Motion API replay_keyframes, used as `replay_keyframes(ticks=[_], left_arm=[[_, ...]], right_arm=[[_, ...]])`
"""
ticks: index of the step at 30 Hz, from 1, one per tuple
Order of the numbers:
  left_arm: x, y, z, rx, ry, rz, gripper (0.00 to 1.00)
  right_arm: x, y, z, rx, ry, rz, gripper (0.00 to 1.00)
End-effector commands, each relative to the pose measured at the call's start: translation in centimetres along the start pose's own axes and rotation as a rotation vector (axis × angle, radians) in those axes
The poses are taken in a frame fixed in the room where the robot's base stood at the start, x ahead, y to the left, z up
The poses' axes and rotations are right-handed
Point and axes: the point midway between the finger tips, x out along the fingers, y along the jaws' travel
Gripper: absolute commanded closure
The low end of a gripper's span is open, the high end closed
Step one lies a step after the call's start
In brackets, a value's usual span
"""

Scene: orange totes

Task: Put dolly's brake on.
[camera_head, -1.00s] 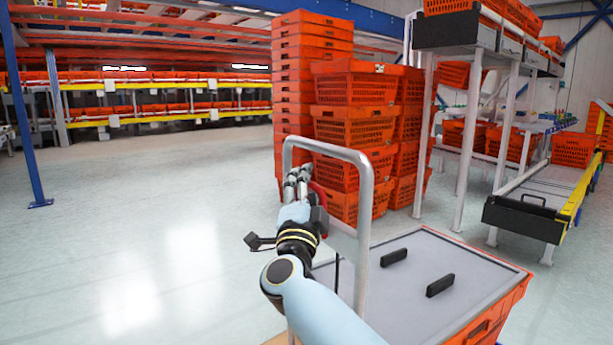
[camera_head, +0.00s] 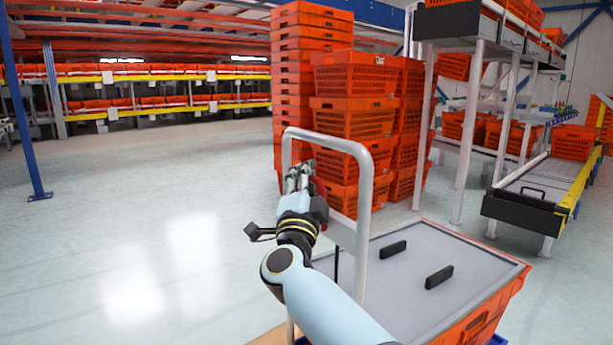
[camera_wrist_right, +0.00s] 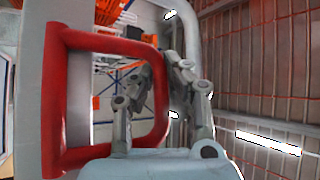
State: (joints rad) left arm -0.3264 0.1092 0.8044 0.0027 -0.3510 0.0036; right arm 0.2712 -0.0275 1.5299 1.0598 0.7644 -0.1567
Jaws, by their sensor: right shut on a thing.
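The dolly has a grey metal push handle (camera_head: 367,215), upright in the middle of the head view. It carries an orange tote (camera_head: 485,318) with a grey lid (camera_head: 418,285). A red brake loop (camera_wrist_right: 105,42) is fixed beside a grey post in the right wrist view. In the head view only a small red part of it shows beside the handle. My right gripper (camera_head: 298,178) is at the handle, shut on the red brake loop, with its fingers on either side of the loop's far bar in the wrist view (camera_wrist_right: 160,85). My left gripper is out of view.
Tall stacks of orange crates (camera_head: 352,118) stand just behind the dolly. A conveyor rack (camera_head: 525,205) with a black end stands to the right. A blue post (camera_head: 30,150) and shelving are at the far left. The floor (camera_head: 130,225) on the left is clear.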

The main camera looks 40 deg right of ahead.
Motion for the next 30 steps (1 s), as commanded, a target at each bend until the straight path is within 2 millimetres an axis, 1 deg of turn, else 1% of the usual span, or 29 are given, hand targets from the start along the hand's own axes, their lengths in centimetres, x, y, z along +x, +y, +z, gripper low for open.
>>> replay_keyframes(ticks=[9,16,18,20,21,26,30], left_arm=[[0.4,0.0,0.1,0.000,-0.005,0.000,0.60],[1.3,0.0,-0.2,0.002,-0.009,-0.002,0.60],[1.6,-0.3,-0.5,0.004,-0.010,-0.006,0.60],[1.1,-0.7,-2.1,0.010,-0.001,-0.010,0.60],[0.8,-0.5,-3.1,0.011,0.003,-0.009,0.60],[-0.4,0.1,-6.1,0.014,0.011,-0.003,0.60],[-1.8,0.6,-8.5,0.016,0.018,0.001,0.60]], right_arm=[[-0.3,0.0,0.3,-0.030,-0.001,-0.028,1.00],[-1.1,-0.3,1.1,-0.129,-0.003,-0.121,1.00],[-1.4,-0.5,1.5,-0.170,-0.004,-0.161,1.00],[-1.7,-0.6,1.8,-0.209,-0.005,-0.199,1.00],[-1.9,-0.7,2.0,-0.237,-0.005,-0.225,1.00],[-2.8,-0.9,2.9,-0.346,-0.007,-0.332,1.00],[-3.5,-1.0,3.7,-0.443,-0.008,-0.426,1.00]])
